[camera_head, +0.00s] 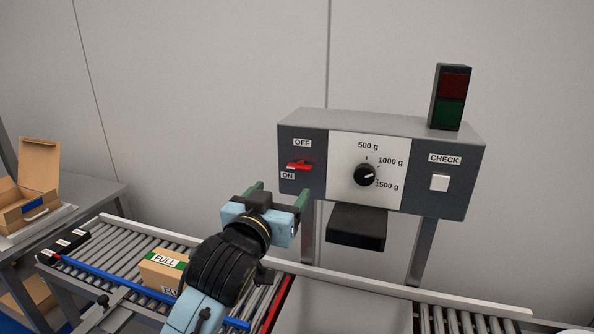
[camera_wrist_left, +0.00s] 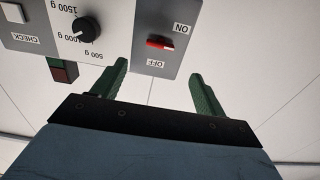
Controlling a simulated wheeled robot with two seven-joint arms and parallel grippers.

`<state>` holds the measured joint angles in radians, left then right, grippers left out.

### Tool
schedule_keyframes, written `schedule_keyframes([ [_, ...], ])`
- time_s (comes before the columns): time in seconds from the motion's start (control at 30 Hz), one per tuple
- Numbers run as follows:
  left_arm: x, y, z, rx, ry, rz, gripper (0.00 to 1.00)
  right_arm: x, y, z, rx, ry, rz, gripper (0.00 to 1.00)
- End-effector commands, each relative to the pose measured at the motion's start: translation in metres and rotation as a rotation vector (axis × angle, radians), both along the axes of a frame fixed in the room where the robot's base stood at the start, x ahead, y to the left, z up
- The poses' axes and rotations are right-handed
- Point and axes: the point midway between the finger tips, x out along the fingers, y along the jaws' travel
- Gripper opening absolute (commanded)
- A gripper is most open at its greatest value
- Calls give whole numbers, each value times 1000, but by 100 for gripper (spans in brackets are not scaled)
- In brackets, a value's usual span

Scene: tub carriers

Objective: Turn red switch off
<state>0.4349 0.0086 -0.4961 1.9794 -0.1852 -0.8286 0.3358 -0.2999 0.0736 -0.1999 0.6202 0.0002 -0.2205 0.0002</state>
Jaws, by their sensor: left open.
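The red switch (camera_head: 299,166) is on the left dark part of the grey control box (camera_head: 380,123), with an OFF label above it and an ON label below it. Its lever looks nearer the ON label in the head view; its exact tilt is hard to tell. It also shows in the left wrist view (camera_wrist_left: 158,42), where the picture is upside down. My left gripper (camera_head: 281,193) is open and empty, below and a little left of the switch, not visibly touching it. In the left wrist view, the switch lies between and beyond the open fingers (camera_wrist_left: 158,72). My right gripper is not in view.
The box also has a black dial (camera_head: 366,175), a white CHECK button (camera_head: 439,182) and a dark red-green lamp (camera_head: 451,98). Below are a roller conveyor (camera_head: 125,254) and a carton marked FULL (camera_head: 160,276). An open carton (camera_head: 28,200) stands at the left.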

Motion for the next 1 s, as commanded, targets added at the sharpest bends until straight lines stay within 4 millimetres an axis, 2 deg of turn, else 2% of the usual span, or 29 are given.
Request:
schedule_keyframes([
  [0.3,52,-16,1,2,2,1,73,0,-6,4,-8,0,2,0],
  [0.6,91,-29,0,0,2,0,73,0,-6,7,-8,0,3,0],
  [0.8,104,-33,-1,0,3,1,73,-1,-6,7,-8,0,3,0],
  [1.0,107,-34,0,-1,1,0,73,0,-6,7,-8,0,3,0],
])
